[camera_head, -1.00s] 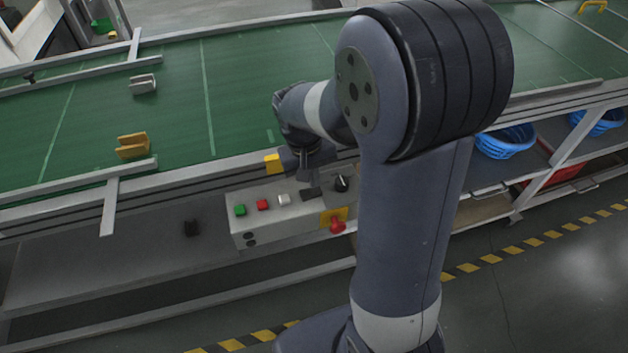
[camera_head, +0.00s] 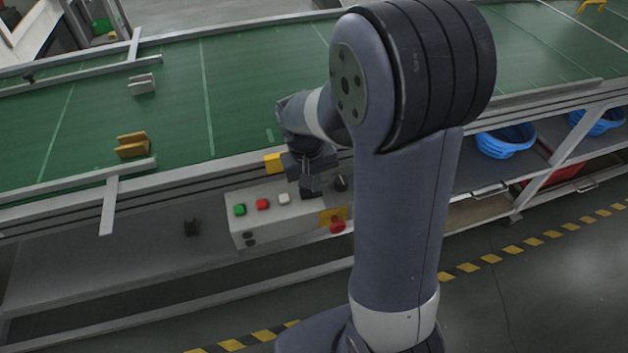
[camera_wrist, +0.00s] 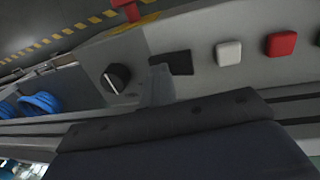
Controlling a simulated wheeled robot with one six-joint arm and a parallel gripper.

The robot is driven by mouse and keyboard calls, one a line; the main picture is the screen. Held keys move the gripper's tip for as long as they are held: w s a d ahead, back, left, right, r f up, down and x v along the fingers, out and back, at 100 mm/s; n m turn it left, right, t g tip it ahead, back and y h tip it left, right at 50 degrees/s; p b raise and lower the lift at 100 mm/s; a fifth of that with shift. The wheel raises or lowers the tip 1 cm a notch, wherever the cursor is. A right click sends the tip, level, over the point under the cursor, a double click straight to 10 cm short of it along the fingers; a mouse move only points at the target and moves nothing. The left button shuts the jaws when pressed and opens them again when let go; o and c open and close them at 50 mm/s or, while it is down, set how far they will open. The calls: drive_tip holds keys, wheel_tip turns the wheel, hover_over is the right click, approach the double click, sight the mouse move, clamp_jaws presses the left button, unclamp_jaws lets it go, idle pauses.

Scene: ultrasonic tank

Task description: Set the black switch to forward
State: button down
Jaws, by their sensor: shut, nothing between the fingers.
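The black rotary switch (camera_head: 341,183) stands on the top face of the grey control box (camera_head: 240,222), right of my gripper. In the wrist view the black switch (camera_wrist: 116,78) shows a pale pointer line on its face. My gripper (camera_head: 310,192) is shut and empty, low over the box. In the wrist view its fingertips (camera_wrist: 159,72) are between the switch and a flat black rectangle (camera_wrist: 171,62). I cannot tell if they touch the box. In the head view my gripper mostly hides that rectangle.
The box also bears a green button (camera_head: 240,210), a red button (camera_head: 262,204), a white button (camera_head: 284,198) and a red emergency knob (camera_head: 337,226) on a yellow plate. The green conveyor (camera_head: 240,100) runs behind. Blue baskets (camera_head: 505,141) stand on the right shelf.

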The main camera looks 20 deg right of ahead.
drive_tip(key=shift+a, duration=0.85)
drive_tip(key=shift+r, duration=0.1)
drive_tip(key=shift+r+p, duration=0.55)
drive_tip(key=shift+p, duration=0.05)
wheel_tip(320, 180, up, 13)
drive_tip(key=a+p, duration=0.1)
drive_tip(key=a, duration=0.1)
drive_tip(key=shift+f+p, duration=0.15)
drive_tip(key=shift+p, duration=0.25)
drive_tip(key=shift+f, duration=0.1)
